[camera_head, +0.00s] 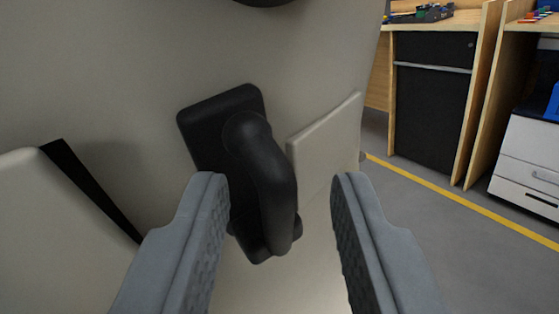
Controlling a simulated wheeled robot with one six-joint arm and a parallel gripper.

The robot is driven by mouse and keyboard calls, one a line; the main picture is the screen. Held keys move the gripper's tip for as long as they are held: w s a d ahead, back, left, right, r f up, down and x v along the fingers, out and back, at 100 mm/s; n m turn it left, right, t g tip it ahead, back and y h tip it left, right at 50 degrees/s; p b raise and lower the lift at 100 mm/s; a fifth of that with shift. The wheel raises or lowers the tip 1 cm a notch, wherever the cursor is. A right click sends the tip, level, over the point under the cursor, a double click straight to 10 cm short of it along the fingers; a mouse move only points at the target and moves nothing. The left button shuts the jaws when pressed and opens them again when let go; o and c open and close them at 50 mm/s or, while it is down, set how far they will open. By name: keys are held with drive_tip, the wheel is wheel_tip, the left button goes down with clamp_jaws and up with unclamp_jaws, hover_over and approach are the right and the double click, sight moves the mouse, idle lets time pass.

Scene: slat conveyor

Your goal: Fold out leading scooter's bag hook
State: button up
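The scooter's cream front panel (110,80) fills the left and middle of the view. A black bag hook (268,172) sits on a dark mounting plate (200,127) on this panel, tilted in the picture. The hook's curved arm runs down along the plate, with its lower end close to the plate's bottom. My gripper (280,190) is open. Its two grey fingers stand on either side of the hook's lower part in the picture. I see no clear contact, and the depth gap to the hook is hard to tell.
Raised cream panels (328,140) flank the hook on the right and at the lower left (50,230). Behind at the right stand wooden workbenches with a black cabinet (432,105) and a white drawer unit (527,165). A yellow line (460,198) crosses the open grey floor.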

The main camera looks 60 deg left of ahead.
drive_tip(key=shift+w+a, duration=0.15)
drive_tip(key=shift+a, duration=0.05)
clamp_jaws()
